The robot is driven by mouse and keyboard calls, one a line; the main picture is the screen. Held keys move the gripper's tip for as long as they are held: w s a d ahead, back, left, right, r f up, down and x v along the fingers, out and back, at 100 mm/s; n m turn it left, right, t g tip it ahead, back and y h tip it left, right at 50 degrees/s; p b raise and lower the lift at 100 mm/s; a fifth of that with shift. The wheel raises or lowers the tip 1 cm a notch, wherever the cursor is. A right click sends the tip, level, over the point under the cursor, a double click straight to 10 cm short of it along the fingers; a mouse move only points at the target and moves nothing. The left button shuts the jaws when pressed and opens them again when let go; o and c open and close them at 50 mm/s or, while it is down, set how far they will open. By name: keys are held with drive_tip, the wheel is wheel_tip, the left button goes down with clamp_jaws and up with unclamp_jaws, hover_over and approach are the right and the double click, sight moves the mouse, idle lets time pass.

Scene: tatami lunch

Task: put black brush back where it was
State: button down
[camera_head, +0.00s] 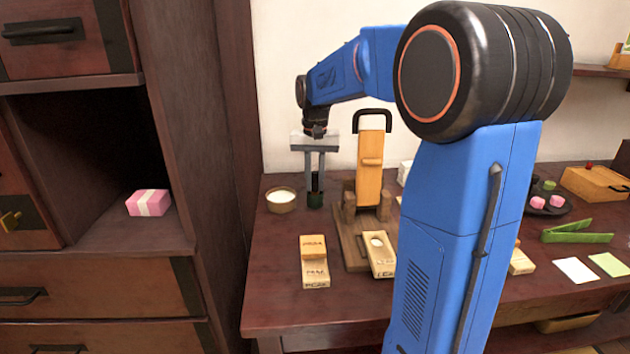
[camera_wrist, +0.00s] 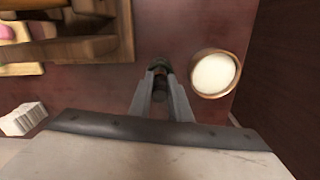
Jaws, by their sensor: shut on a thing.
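My gripper (camera_head: 315,178) points down over the back left of the table. Its fingers are closed around the black brush (camera_head: 315,184), a small dark upright thing. In the wrist view the brush (camera_wrist: 160,78) sits between the fingertips (camera_wrist: 162,90). A dark green piece (camera_head: 315,200) is at the brush's lower end, at or just above the tabletop; I cannot tell whether it is touching. A round bowl with white contents (camera_head: 281,199) stands just left of the brush, and it is also in the wrist view (camera_wrist: 213,74).
A wooden stand with an upright orange board (camera_head: 369,170) is close on the right. Labelled blocks (camera_head: 314,262) lie in front. A dark cabinet (camera_head: 195,130) with a pink box (camera_head: 148,203) borders the left. The table (camera_head: 270,290) is bare at front left.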

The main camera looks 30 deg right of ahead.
drive_tip(key=shift+f, duration=0.1)
drive_tip(key=c, duration=1.6)
unclamp_jaws()
drive_tip(key=shift+c, duration=0.2)
wheel_tip(320, 180, up, 12)
